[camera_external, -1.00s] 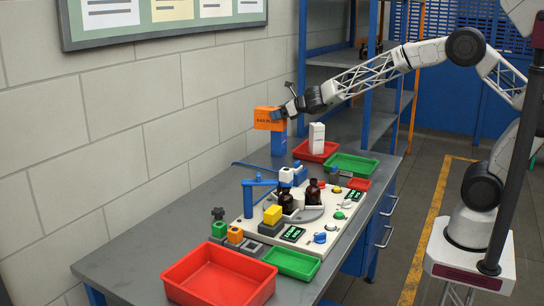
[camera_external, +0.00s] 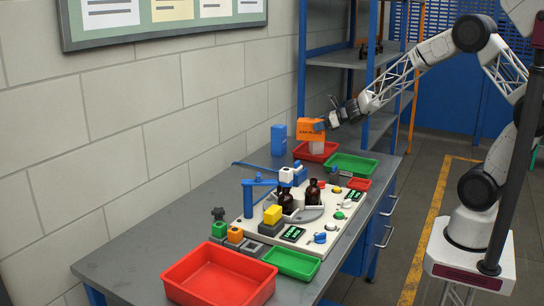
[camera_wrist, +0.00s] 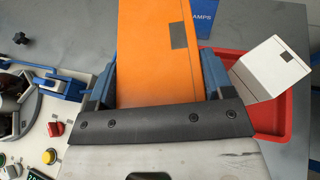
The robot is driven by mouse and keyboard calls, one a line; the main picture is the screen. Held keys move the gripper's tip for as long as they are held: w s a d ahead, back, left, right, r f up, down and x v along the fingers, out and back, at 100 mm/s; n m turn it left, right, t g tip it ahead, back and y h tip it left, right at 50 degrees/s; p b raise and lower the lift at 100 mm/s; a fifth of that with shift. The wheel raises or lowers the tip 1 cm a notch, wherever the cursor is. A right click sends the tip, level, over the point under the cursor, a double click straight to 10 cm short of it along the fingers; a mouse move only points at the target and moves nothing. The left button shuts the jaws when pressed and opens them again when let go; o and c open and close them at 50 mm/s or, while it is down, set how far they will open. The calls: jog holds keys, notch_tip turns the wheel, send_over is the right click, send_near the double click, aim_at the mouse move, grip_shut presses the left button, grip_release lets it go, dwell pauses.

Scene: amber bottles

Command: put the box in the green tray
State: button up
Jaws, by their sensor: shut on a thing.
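My gripper (camera_external: 321,126) is shut on an orange box (camera_external: 310,130), which hangs in the air in front of the white box in the external view. In the wrist view the orange box (camera_wrist: 155,45) sits between the two blue fingers of my gripper (camera_wrist: 157,80). One green tray (camera_external: 352,166) lies at the back right of the bench, lower right of the held box, and looks empty. Another green tray (camera_external: 291,264) lies at the front, also empty. Which of them is meant cannot be told.
A white box (camera_external: 318,148) stands in the back red tray (camera_external: 301,154); it also shows in the wrist view (camera_wrist: 269,69). A blue box (camera_external: 278,140) stands left of it. A white station (camera_external: 262,243) with amber bottles (camera_external: 311,196) fills the middle. A large red tray (camera_external: 190,285) is in front.

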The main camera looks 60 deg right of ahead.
jog(key=s+d+f+n+g+y, duration=0.1)
jog(key=s+d+f+n+y, duration=0.15)
jog(key=s, duration=0.65)
jog(key=s+d+f+n+g+y, duration=0.1)
jog(key=s+f, duration=0.2)
jog(key=s, duration=0.5)
jog(key=s+a+n+y, duration=0.1)
jog(key=s+a, duration=0.1)
jog(key=s, duration=0.6)
jog(key=s+a+f+n+g+y, duration=0.1)
jog(key=s+a, duration=0.1)
jog(key=s, duration=0.6)
jog(key=shift+s+a, duration=0.2)
jog(key=shift+s, duration=0.15)
send_over(367, 169)
jog(key=shift+d+f, duration=0.1)
jog(key=shift+f, duration=0.65)
jog(key=shift+f, duration=1.75)
jog(key=shift+f, duration=0.1)
